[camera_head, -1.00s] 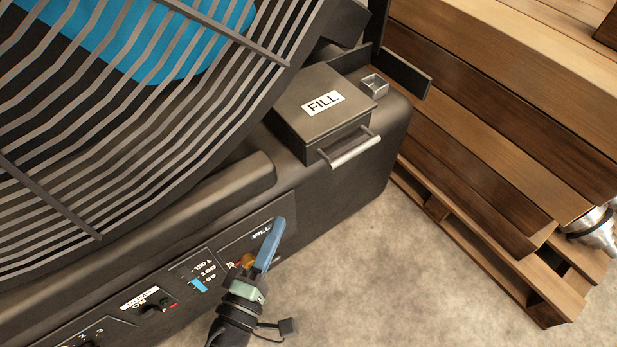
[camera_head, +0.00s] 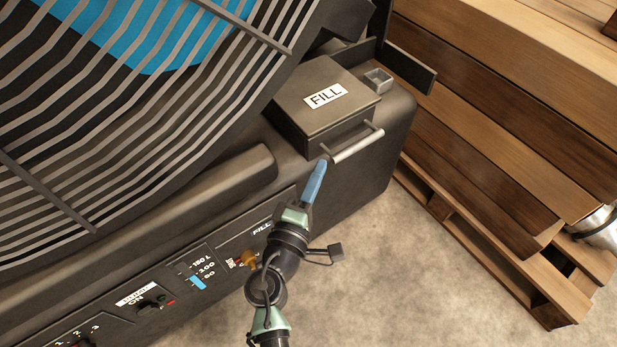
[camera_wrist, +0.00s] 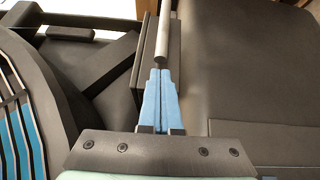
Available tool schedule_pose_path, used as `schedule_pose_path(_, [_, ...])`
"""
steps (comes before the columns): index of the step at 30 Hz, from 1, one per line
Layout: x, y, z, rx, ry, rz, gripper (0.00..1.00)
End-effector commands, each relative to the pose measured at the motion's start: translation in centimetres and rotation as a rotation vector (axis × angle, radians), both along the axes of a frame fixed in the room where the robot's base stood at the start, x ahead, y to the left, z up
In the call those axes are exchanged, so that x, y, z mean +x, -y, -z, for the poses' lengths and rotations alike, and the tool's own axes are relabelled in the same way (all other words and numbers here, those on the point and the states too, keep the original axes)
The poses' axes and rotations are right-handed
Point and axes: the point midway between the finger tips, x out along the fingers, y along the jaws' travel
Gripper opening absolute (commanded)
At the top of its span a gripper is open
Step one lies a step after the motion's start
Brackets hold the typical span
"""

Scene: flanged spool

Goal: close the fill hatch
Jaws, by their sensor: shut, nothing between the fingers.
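The fill hatch (camera_head: 310,112) is a dark box with a white FILL label on its flat top. It sits on the machine's rounded edge, its top looking down over the box; I cannot tell whether a small gap remains. A pale bar handle (camera_head: 358,145) runs along its front face. My gripper (camera_head: 321,165) has blue fingers pressed together, empty, just below the handle's left end. In the wrist view the fingertips (camera_wrist: 160,72) line up with the end of the handle (camera_wrist: 162,38); I cannot tell whether they touch.
A slatted guard (camera_head: 150,130) over a blue spool fills the left. A control panel (camera_head: 190,270) with switches and a level gauge is on the machine's front, left of my arm. Stacked wood on a pallet (camera_head: 500,255) stands right. The floor between is clear.

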Motion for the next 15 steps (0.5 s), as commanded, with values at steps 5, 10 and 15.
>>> schedule_pose_path(5, [0.0, 0.0, 0.0, 0.000, 0.000, 0.000, 0.00])
schedule_pose_path(10, [0.2, 0.2, 0.0, 0.000, 0.001, 0.001, 0.00])
schedule_pose_path(15, [1.4, 2.0, 0.1, 0.000, 0.003, 0.005, 0.00])
